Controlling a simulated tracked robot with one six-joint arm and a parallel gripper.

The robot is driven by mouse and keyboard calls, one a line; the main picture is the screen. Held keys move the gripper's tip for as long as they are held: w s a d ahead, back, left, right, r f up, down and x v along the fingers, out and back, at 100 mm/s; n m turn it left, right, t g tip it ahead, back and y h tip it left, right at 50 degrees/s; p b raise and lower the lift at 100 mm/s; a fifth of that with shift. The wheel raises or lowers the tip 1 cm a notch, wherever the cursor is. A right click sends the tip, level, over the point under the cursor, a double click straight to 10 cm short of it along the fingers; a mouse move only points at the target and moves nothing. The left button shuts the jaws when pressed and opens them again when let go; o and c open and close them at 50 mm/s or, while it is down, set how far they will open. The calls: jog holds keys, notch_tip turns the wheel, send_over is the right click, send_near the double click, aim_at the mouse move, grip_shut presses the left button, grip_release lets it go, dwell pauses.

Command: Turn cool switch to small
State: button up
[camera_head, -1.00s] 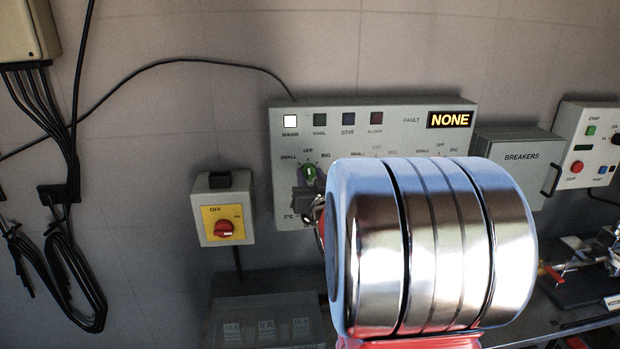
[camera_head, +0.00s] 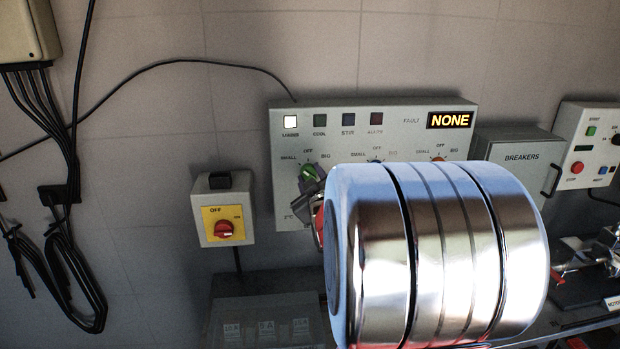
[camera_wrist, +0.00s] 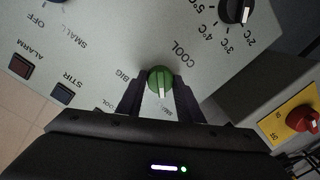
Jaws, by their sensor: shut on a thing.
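The cool switch is a green knob (camera_wrist: 160,80) on the grey control panel (camera_wrist: 85,25). COOL is printed beside it in the wrist view. Its white pointer points down in that view, towards a partly hidden label that looks like SMALL. BIG is printed to its left. My gripper (camera_wrist: 160,90) has one dark finger on each side of the knob and is shut on it. In the head view, a little of the green knob (camera_head: 309,172) shows at my gripper (camera_head: 313,184). My silver wrist hides much of the panel's lower part.
An isolator box with a red knob (camera_head: 224,229) is on the wall just left of the panel. The breakers box (camera_head: 520,165) is to the right. The fault display (camera_head: 451,120) reads NONE. A black cable (camera_head: 180,61) runs along the wall.

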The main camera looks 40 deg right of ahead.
jog(key=shift+w+a, duration=0.1)
jog(key=shift+a, duration=0.1)
dwell(0.3)
jog(key=o, duration=1.1)
jog(key=shift+c, duration=0.2)
jog(key=shift+d, duration=0.1)
jog(key=v, duration=1.3)
jog(key=shift+s+a, duration=0.2)
jog(key=shift+s, duration=0.15)
